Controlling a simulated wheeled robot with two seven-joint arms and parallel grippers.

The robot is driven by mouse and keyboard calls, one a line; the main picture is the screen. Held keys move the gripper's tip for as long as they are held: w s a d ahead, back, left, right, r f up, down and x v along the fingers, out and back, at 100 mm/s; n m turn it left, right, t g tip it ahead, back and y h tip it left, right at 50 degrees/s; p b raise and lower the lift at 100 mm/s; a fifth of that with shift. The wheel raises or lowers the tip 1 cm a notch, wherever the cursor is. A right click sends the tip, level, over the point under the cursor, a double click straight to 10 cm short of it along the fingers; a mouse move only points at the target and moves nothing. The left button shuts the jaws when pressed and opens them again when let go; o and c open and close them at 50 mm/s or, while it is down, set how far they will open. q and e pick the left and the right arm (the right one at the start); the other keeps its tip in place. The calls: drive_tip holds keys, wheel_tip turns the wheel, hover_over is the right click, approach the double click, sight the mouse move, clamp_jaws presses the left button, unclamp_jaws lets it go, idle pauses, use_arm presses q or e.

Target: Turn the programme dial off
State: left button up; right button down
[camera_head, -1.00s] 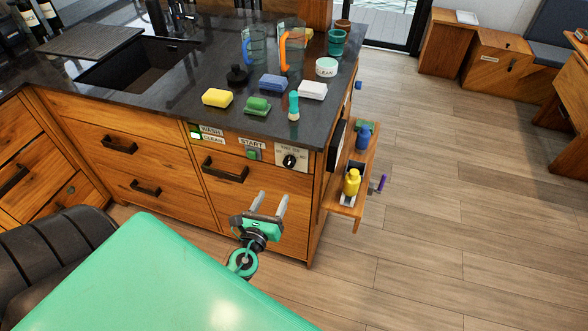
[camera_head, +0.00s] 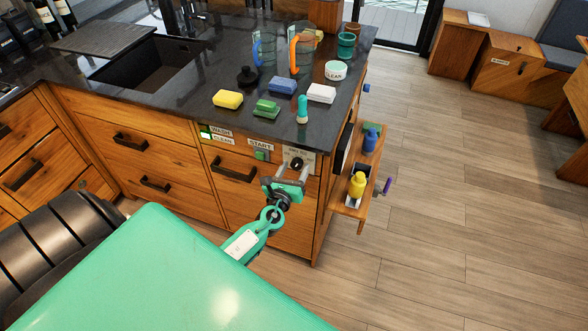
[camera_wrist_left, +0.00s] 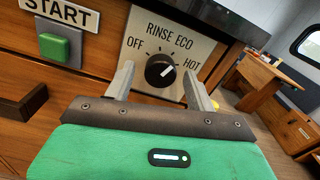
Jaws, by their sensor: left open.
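The programme dial (camera_head: 296,164) is a black round knob on a pale panel at the right end of the counter front. In the left wrist view the dial (camera_wrist_left: 160,70) sits among the labels OFF, RINSE, ECO and HOT. Its white mark points up and right, toward the HOT side and away from OFF. My left gripper (camera_head: 294,172) is open in front of the panel. In the left wrist view its fingers (camera_wrist_left: 159,83) stand on either side of the dial, which lies between them in the picture. I cannot tell whether they touch it. My right gripper is not in view.
A green START button (camera_wrist_left: 54,48) is left of the dial panel, above a dark drawer handle (camera_head: 233,170). A side shelf (camera_head: 350,208) with a yellow bottle (camera_head: 357,185) juts out at the right. Sponges and jugs stand on the dark counter. The floor at right is clear.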

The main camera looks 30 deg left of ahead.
use_arm(q)
drive_tip(key=c, duration=1)
drive_tip(key=shift+f+n+b, duration=0.15)
drive_tip(key=shift+n+b, duration=1.35)
drive_tip(key=shift+n, duration=0.2)
drive_tip(key=n+b, duration=0.1)
drive_tip(key=n, duration=0.1)
drive_tip(key=shift+n+b, duration=0.4)
drive_tip(key=n+b, duration=0.2)
drive_tip(key=n, duration=0.2)
drive_tip(key=shift+n, duration=1.2)
drive_tip(key=n, duration=0.3)
drive_tip(key=shift+r+n+b, duration=0.25)
drive_tip(key=shift+n+b, duration=0.1)
drive_tip(key=shift+n, duration=0.65)
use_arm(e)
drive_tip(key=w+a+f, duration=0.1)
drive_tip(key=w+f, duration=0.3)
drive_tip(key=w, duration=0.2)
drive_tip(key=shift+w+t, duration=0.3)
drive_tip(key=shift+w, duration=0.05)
use_arm(q)
drive_tip(key=shift+n, duration=0.3)
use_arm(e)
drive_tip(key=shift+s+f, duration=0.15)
